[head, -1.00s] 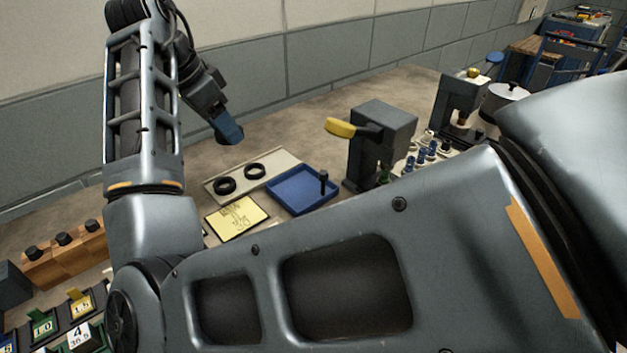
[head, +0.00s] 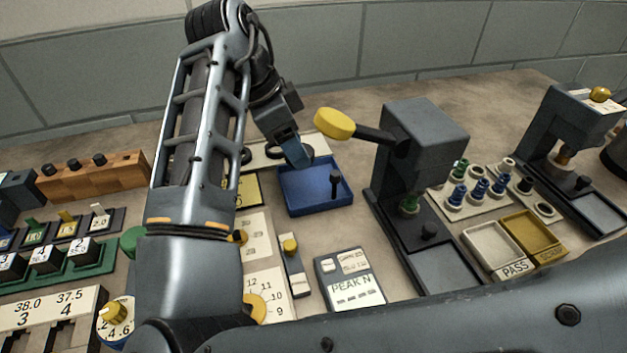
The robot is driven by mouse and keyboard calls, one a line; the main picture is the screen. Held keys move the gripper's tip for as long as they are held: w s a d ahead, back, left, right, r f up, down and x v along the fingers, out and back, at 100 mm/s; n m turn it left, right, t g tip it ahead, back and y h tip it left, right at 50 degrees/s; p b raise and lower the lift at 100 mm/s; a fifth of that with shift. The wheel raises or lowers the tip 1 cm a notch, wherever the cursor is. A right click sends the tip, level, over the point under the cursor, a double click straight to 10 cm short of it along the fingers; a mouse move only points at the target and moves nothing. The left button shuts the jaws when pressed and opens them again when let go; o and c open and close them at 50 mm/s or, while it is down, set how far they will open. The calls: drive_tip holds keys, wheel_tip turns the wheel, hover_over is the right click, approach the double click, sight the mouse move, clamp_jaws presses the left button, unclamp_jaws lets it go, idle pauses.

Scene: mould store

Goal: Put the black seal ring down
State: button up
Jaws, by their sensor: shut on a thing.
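My gripper (head: 300,155) points down with its blue fingers over the back edge of the blue tray (head: 300,205), near the pale plate (head: 272,151). It is shut on a dark thing, the black seal ring (head: 308,151), which shows only in small part beside the fingertips. Whether the ring touches anything below is unclear. Another black ring (head: 246,155) lies on the pale plate, partly hidden behind my arm. The blue tray has a black upright peg (head: 335,182) at its right side and a bare floor otherwise.
A grey press (head: 425,140) with a yellow-knobbed lever (head: 334,123) stands right of the tray. A yellow card (head: 248,190) lies left of the tray. A peak meter (head: 348,280) lies in front. PASS (head: 497,247) and yellow (head: 533,235) trays are at right.

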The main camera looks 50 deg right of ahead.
sight(303, 191)
wheel_tip(303, 191, down, 8)
drive_tip(key=shift+f, duration=0.15)
idle(0.3)
drive_tip(key=shift+f, duration=0.15)
drive_tip(key=o, duration=1.1)
drive_tip(key=v, duration=1.2)
drive_tip(key=shift+r+b, duration=0.25)
drive_tip(key=shift+b, duration=0.1)
